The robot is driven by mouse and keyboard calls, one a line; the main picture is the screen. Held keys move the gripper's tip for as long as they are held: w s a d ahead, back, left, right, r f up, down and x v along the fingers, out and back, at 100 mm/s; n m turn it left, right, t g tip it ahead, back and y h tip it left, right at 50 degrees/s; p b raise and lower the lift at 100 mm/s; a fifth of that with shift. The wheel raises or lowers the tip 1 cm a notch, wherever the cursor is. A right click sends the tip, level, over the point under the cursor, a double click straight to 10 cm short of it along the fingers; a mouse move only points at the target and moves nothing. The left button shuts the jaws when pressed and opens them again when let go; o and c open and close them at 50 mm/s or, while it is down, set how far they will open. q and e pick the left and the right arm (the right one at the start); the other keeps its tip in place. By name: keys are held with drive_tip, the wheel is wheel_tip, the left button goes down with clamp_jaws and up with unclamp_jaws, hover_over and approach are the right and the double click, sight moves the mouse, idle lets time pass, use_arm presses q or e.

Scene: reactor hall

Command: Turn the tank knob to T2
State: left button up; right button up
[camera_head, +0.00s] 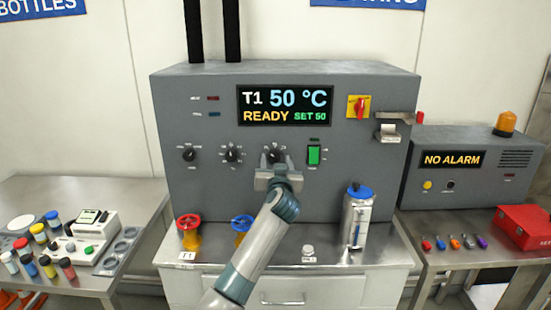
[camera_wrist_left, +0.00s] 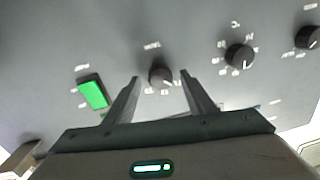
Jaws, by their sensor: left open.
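The grey reactor panel (camera_head: 340,85) has a row of three black knobs: a left knob (camera_head: 188,155), a middle knob (camera_head: 232,156) and a right knob (camera_head: 275,156). Their labels are too small to read, so I cannot tell which is the tank knob. The display (camera_head: 285,105) reads T1, 50 °C, READY, SET 50. My left gripper (camera_head: 271,172) is open in front of the right knob. In the left wrist view its fingers (camera_wrist_left: 160,80) stand on either side of that knob (camera_wrist_left: 161,75), with visible gaps. My right gripper is not in view.
A green switch (camera_head: 314,155) sits right of the knobs, with a red-yellow switch (camera_head: 359,107) above. A red valve (camera_head: 189,232), a blue valve (camera_head: 242,228) and a metal canister (camera_head: 357,215) stand on the bench below. An alarm box (camera_head: 470,165) reads NO ALARM.

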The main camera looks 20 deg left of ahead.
use_arm(q)
drive_tip(key=shift+w+a, duration=0.15)
drive_tip(key=shift+w, duration=0.25)
drive_tip(key=c, duration=1)
drive_tip(key=shift+c, duration=0.2)
